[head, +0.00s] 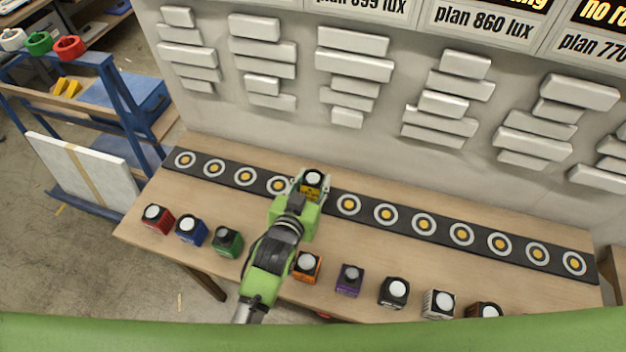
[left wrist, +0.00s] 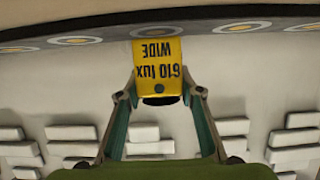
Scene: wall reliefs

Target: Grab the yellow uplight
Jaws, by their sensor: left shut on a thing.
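The yellow uplight (head: 311,190) is a small yellow block with a black top and a white round lens. It is between the fingers of my left gripper (head: 312,182), over the dark strip (head: 405,218) at the back of the table. In the left wrist view the yellow uplight (left wrist: 157,62) shows upside-down black lettering, "610 lux WIDE". The fingers of my left gripper (left wrist: 159,98) close on its sides there. I cannot tell whether its base touches the strip. My right gripper is not in view.
Red (head: 158,219), blue (head: 191,231), green (head: 228,242), orange (head: 307,266), purple (head: 349,281), black (head: 394,292) and white (head: 438,304) uplights line the table front. The strip carries several ringed spots. Behind it a wall bears grey relief blocks (head: 352,69).

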